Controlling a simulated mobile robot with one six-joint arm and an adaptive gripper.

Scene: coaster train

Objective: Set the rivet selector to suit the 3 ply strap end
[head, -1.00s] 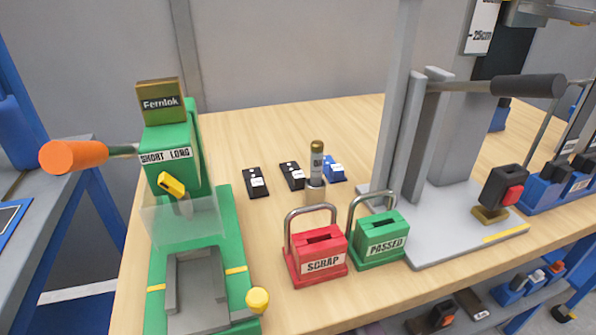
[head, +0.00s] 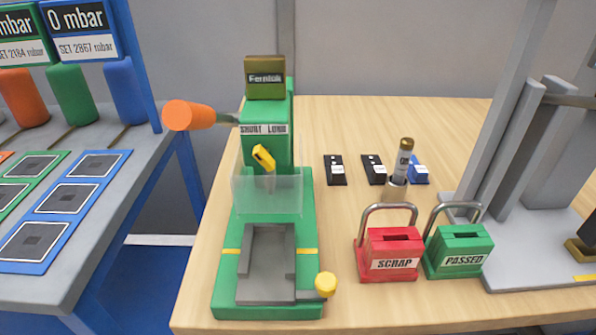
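The green Fernlok press (head: 266,143) stands on the wooden bench. Its rivet selector, a yellow lever (head: 263,158), sits on the front below a SHORT LONG label (head: 263,129). The lever is tilted, its upper end leaning left toward the SHORT side. A clear guard (head: 267,193) hangs below it. Two black pieces with white tags, a left one (head: 335,171) and a right one (head: 374,170), and a blue tagged piece (head: 419,173) lie behind the lock-shaped boxes; I cannot tell which, if any, is the strap end. My gripper is not in view.
An orange-ended handle (head: 178,116) sticks out left from the press, and a yellow knob (head: 326,284) sits at its front right. Red SCRAP (head: 391,254) and green PASSED (head: 459,251) boxes stand to the right. A grey bench (head: 110,215) with gauges is at left.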

